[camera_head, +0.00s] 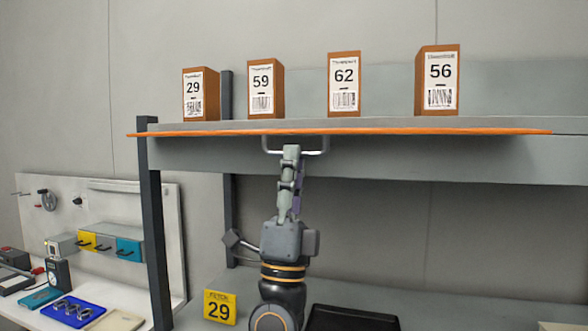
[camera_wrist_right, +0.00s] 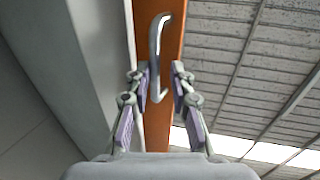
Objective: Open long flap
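The long flap (camera_head: 430,131) is orange and runs along the front of the upper shelf. It shows almost edge-on as a thin, nearly level strip in the head view. Its metal handle (camera_head: 325,147) hangs just below it. My right gripper (camera_head: 291,151) points up at the handle from below. In the right wrist view, the handle (camera_wrist_right: 155,40) stands out from the orange flap (camera_wrist_right: 159,125), and its lower end lies between the parted fingers of my right gripper (camera_wrist_right: 161,70), with gaps on both sides. My left gripper is not in view.
Several brown boxes with number labels, such as box 56 (camera_head: 438,82), stand on the upper shelf (camera_head: 380,122). A dark post (camera_head: 154,230) holds the shelf at the left. Below are a yellow 29 sign (camera_head: 220,307) and a black tray (camera_head: 352,318). A workbench (camera_head: 145,290) stands at left.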

